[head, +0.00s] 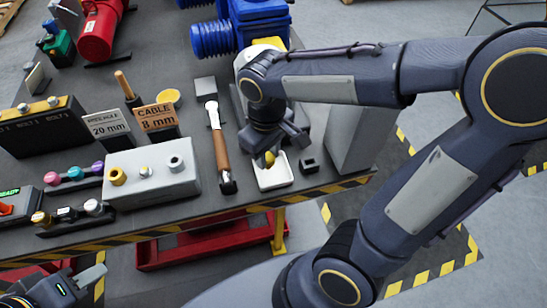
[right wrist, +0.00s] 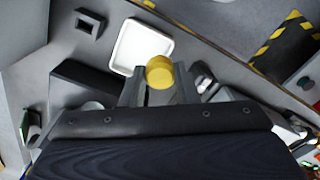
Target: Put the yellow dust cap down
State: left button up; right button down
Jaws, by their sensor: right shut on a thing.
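The yellow dust cap (right wrist: 160,72) is held between the fingertips of my right gripper (right wrist: 160,90) in the right wrist view. In the head view, the cap (head: 269,159) shows below my right gripper (head: 268,150), over the small white tray (head: 287,183). The tray (right wrist: 125,52) also shows beyond the cap in the right wrist view. I cannot tell whether the cap touches the tray floor. My left gripper (head: 90,278) is at the lower left corner of the head view, away from the cap; its opening is unclear.
A hammer (head: 221,150) lies left of the tray, and a small dark square block (head: 309,166) stands right of it. A grey box (head: 178,183) with fittings, signs (head: 157,117) and a yellow disc (head: 169,97) are further left. The striped table edge (head: 250,207) is close in front.

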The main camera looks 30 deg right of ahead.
jog(key=w+d+f, duration=0.1)
jog(key=w+f, duration=0.1)
jog(key=f, duration=0.1)
jog(key=w+d+f, duration=0.1)
jog(key=f, duration=0.1)
jog(key=shift+d, duration=0.3)
jog(key=shift+w+d+f, duration=0.1)
jog(key=shift+w+f, duration=0.05)
jog(key=shift+f, duration=1.65)
jog(key=shift+f, duration=0.1)
jog(key=shift+f+b, duration=0.15)
jog(key=shift+b, duration=0.2)
jog(key=c, duration=1.1)
grip_release()
